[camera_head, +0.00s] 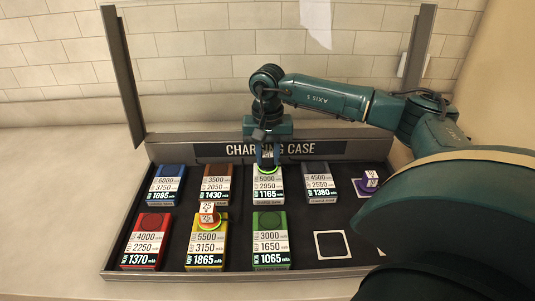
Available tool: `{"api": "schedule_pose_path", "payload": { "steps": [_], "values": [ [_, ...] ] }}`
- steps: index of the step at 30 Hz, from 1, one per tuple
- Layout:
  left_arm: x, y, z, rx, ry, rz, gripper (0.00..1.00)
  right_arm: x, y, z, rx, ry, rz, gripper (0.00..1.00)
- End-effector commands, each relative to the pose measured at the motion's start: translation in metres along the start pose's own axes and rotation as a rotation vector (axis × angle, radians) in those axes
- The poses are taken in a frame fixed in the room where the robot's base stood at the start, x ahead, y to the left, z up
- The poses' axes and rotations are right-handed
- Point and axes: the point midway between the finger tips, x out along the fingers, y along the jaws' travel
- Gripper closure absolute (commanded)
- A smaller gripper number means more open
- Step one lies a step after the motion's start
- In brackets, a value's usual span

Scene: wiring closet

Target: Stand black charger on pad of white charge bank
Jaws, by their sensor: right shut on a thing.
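The white charge bank (267,189) lies in the back row of the charging case, third from the left, with 5000, 2950 and 1165 on its label. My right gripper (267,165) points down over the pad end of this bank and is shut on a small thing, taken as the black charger. The fingers and dim view mostly hide it. I cannot tell whether the charger touches the pad. My left gripper is not in view.
The open charging case (118,238) holds several other banks. An orange charger (207,213) stands on the yellow bank (206,256). A purple charger (370,179) stands at the back right. An empty white-outlined slot (332,245) is at the front right. My right arm covers the right side.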

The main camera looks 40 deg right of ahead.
Motion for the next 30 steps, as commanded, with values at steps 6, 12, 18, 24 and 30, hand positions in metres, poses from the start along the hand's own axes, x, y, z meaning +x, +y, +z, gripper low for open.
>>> {"api": "schedule_pose_path", "payload": {
  "steps": [6,12,18,24,30],
  "values": [
    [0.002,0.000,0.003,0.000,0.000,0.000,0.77,0.004,0.000,0.000,0.000,0.000,-0.001,0.96],
    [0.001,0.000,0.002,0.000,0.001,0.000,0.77,0.003,0.000,0.000,0.000,0.000,0.000,0.58],
    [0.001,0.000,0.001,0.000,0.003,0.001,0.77,0.003,0.000,0.000,0.000,0.000,0.000,0.51],
    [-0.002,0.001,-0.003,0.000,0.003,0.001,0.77,-0.003,0.000,0.000,0.000,0.001,-0.001,0.51],
    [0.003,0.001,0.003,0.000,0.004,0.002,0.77,-0.032,-0.001,-0.001,0.000,0.005,-0.005,0.51]
  ]
}}
